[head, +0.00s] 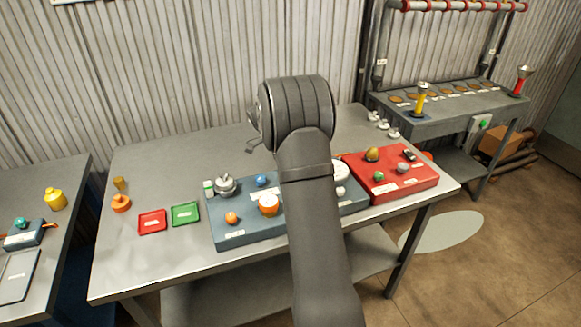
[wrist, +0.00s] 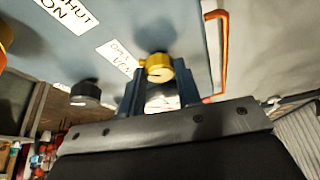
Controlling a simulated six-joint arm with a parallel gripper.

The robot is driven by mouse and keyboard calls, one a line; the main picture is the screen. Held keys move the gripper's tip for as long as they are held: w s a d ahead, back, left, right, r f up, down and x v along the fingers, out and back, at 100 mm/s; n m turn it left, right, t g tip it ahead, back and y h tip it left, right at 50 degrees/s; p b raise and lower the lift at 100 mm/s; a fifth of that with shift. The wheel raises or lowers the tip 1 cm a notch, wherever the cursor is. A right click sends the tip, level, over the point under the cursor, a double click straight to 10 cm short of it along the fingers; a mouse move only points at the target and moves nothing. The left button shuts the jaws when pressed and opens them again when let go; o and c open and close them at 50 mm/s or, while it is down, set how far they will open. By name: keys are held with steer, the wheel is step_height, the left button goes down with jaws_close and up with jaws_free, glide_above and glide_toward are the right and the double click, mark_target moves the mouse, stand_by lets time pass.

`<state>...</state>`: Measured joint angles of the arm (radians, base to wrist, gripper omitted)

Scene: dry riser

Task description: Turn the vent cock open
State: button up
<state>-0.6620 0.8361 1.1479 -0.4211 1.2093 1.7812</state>
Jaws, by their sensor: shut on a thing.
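In the wrist view my gripper (wrist: 160,88) is shut on a small yellow knob (wrist: 158,67), with one dark finger on each side of it. The knob sits on a blue-grey panel (wrist: 165,22) beside a white label whose text is only partly readable. I cannot read the knob's name or tell how far it is turned. In the head view my arm hides my gripper and the knob.
In the wrist view a dark round knob (wrist: 86,93) is left of my fingers and an orange bent bar (wrist: 222,50) is right. In the head view a blue-grey board (head: 245,232) and a red board (head: 398,183) with several knobs lie on the grey table (head: 130,262).

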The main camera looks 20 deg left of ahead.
steer(key=o, duration=1)
steer(key=shift+c, duration=0.2)
steer(key=v, duration=1.7)
steer(key=shift+r, duration=0.25)
steer(key=x, duration=1.7)
steer(key=shift+f, duration=0.25)
